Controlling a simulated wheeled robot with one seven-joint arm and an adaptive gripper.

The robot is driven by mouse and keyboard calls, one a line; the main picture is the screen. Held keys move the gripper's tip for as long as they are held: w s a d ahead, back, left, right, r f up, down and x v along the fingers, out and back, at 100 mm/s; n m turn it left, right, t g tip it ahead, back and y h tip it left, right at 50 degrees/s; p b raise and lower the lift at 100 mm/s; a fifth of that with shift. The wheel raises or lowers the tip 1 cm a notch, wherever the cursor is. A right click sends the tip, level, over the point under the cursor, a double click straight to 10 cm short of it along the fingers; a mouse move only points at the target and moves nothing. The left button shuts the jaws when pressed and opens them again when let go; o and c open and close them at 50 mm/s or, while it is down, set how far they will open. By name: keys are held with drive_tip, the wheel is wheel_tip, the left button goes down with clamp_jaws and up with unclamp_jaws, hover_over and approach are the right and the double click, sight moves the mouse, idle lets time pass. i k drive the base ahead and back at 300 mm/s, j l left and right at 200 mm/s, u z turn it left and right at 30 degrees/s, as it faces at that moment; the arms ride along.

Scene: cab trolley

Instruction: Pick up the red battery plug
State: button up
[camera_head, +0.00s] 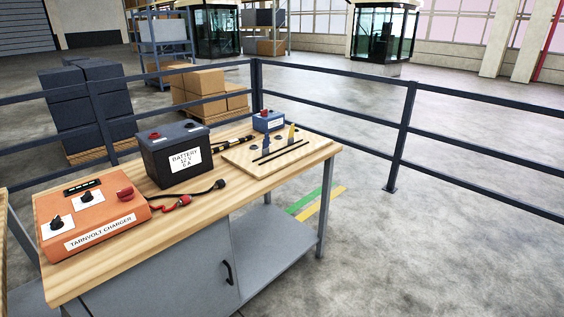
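The orange charger (95,222), labelled TARNVOLT CHARGER, stands at the table's left end with dark knobs and one red knob. My gripper is not in view.
The wooden workbench (190,235) has a grey cabinet below. A pale board (280,155) with small parts and a blue box (268,121) occupy its right end. A dark railing (405,130) runs behind. The tabletop's front edge is clear.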

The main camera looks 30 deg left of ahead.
sight(185, 200)
drive_tip(key=u, duration=1.55)
